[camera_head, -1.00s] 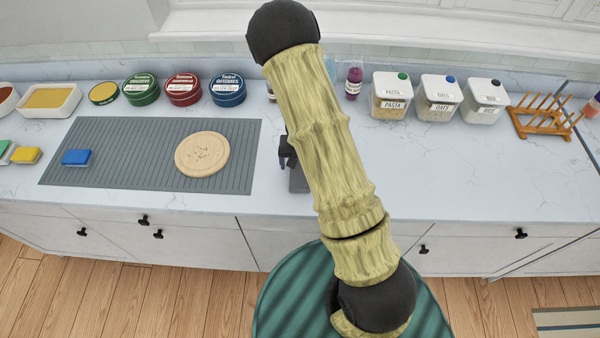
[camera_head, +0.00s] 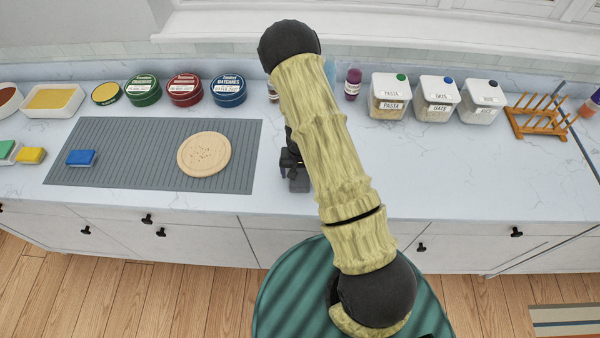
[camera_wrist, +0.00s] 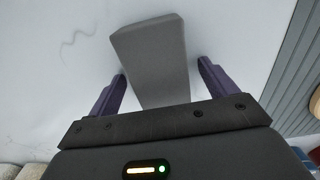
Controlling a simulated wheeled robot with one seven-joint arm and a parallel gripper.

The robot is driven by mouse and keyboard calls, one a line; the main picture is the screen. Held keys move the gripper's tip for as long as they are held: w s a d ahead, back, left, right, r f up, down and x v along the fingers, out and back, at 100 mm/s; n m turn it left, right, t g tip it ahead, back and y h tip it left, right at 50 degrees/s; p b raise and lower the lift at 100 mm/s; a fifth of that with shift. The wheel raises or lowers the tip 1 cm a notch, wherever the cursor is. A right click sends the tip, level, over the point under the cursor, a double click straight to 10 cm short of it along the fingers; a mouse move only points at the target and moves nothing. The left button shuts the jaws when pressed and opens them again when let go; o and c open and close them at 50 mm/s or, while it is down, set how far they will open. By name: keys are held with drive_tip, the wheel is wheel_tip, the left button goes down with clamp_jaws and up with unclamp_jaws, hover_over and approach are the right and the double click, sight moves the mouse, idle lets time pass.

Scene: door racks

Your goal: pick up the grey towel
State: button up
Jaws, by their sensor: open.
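The grey towel (camera_wrist: 152,50) shows in the wrist view as a flat, folded grey slab on the pale worktop. My gripper (camera_wrist: 162,70) is open, with one purple finger on each side of the towel. Gaps show between the fingers and the towel's sides, and the towel's near end is hidden behind the gripper body. In the head view my gripper (camera_head: 293,168) is a dark shape at the worktop's front part, right of the ribbed mat. My arm partly hides that spot, and I cannot clearly make out the towel there.
The grey ribbed mat (camera_head: 120,165) holds a round wooden board (camera_head: 204,154) and a blue sponge (camera_head: 81,158). Tins, including a blue one (camera_head: 228,91), line the back. Labelled jars (camera_head: 389,97) and a wooden rack (camera_head: 541,118) stand right.

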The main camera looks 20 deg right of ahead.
sight(300, 171)
drive_tip(key=shift+c, duration=0.5)
drive_tip(key=c, duration=1)
wheel_tip(300, 171, up, 10)
drive_tip(key=shift+r+b, duration=0.1)
drive_tip(key=shift+b, duration=1.15)
